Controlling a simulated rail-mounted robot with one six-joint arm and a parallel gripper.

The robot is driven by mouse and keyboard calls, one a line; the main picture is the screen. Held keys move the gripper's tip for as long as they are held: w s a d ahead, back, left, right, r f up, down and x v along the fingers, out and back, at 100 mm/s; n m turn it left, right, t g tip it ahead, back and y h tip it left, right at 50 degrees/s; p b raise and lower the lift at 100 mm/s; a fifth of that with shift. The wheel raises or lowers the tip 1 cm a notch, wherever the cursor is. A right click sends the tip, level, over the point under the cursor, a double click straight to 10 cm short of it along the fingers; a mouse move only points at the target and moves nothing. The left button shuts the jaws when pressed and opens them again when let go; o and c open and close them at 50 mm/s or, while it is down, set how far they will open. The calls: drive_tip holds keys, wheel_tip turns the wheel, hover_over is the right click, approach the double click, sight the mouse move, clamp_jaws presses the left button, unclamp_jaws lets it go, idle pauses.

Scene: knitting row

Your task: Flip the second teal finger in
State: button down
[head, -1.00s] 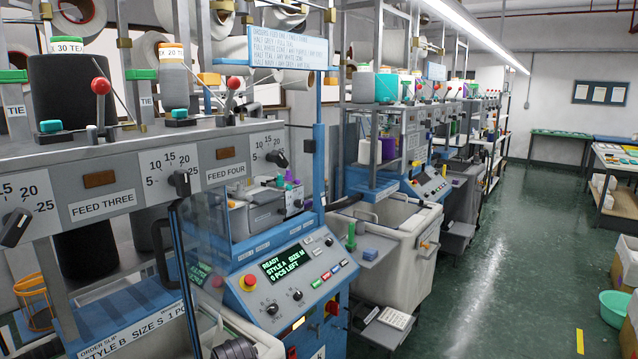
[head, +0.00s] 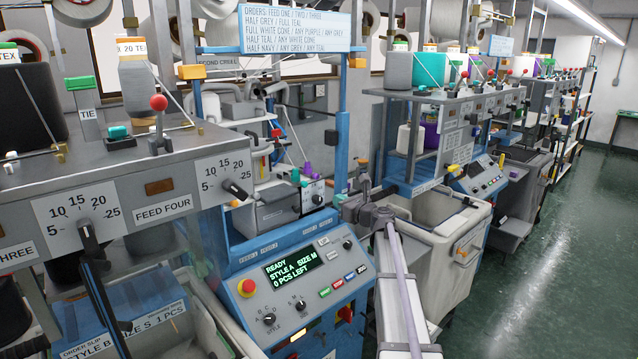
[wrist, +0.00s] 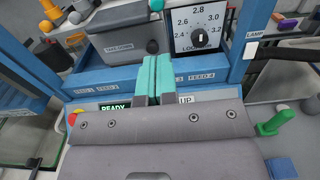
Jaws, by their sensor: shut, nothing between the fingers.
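My gripper (wrist: 152,47) is shut and empty in the wrist view. Its teal fingers point at the machine, over the blue strip with feed labels. In the head view my gripper (head: 343,205) is at the right of the machine's opening, its fingertips hard to make out. A small teal finger (head: 295,176) stands beside purple ones (head: 306,168) above the grey machine bed. A teal piece (wrist: 156,5) shows at the top of the wrist view, beyond my fingertips and apart from them. I cannot tell which is the second teal finger, or its position.
The dial panel (wrist: 200,32) is just beyond and right of my fingertips. The console (head: 295,275) reads READY, STYLE A. A blue upright (head: 341,150) stands near my gripper.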

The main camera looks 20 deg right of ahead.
sight(306, 185)
drive_tip(key=x, duration=1.4)
drive_tip(key=shift+a, duration=0.1)
drive_tip(key=x, duration=0.2)
drive_tip(key=shift+w+a, duration=0.25)
drive_tip(key=shift+w, duration=0.4)
drive_tip(key=shift+d, duration=0.15)
drive_tip(key=shift+r, duration=0.1)
drive_tip(key=shift+s, duration=0.1)
